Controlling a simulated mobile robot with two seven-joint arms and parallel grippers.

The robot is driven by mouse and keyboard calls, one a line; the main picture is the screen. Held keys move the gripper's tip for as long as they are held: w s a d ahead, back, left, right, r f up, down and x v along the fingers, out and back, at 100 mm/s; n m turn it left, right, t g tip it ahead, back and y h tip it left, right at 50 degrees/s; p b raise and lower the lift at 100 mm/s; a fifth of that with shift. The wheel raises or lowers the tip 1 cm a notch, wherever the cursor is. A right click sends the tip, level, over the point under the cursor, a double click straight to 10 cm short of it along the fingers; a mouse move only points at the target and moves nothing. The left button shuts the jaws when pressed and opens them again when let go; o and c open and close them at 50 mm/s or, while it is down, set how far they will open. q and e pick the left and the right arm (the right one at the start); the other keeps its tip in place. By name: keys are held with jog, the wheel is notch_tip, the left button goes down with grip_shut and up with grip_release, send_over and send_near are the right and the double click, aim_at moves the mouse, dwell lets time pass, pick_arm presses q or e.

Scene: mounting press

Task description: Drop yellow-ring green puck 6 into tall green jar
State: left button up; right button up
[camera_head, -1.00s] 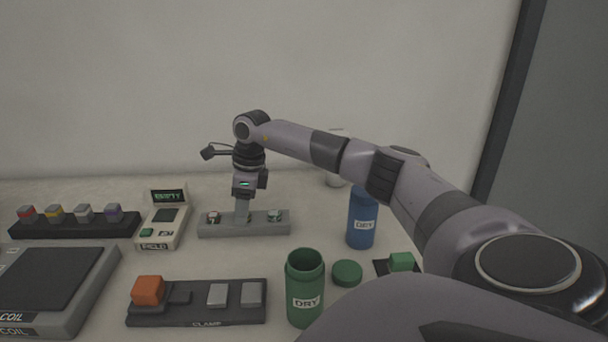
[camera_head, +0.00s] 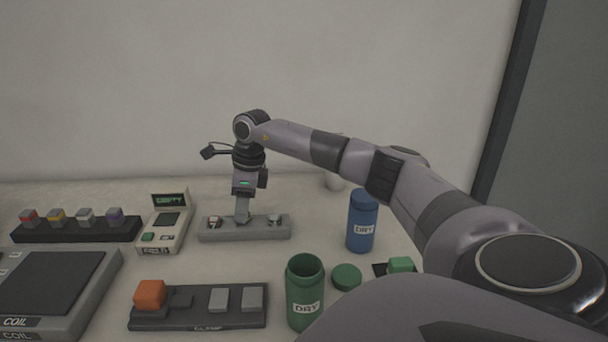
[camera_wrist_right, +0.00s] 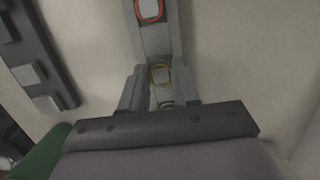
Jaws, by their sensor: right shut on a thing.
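My right gripper (camera_head: 242,215) points down at the middle of a grey rack (camera_head: 262,229). In the right wrist view its fingers (camera_wrist_right: 159,88) are shut on the yellow-ring puck (camera_wrist_right: 160,73), which has a pale grey face and sits at the rack. In the head view the gripper hides this puck. The tall green jar (camera_head: 304,296), labelled DRY, stands upright and open at the front, to the right of and nearer than the gripper. Its inside looks dark. My left gripper does not show.
A red-ring puck (camera_wrist_right: 149,10) sits farther along the rack. A green lid (camera_head: 347,276) lies beside the jar, with a blue DRY bottle (camera_head: 362,222) behind. A clamp panel (camera_head: 238,315) with an orange block (camera_head: 150,294) lies left of the jar. A display box (camera_head: 166,222) stands left of the rack.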

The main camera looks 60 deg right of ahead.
jog(key=shift+r+p, duration=2.35)
jog(key=shift+r, duration=0.55)
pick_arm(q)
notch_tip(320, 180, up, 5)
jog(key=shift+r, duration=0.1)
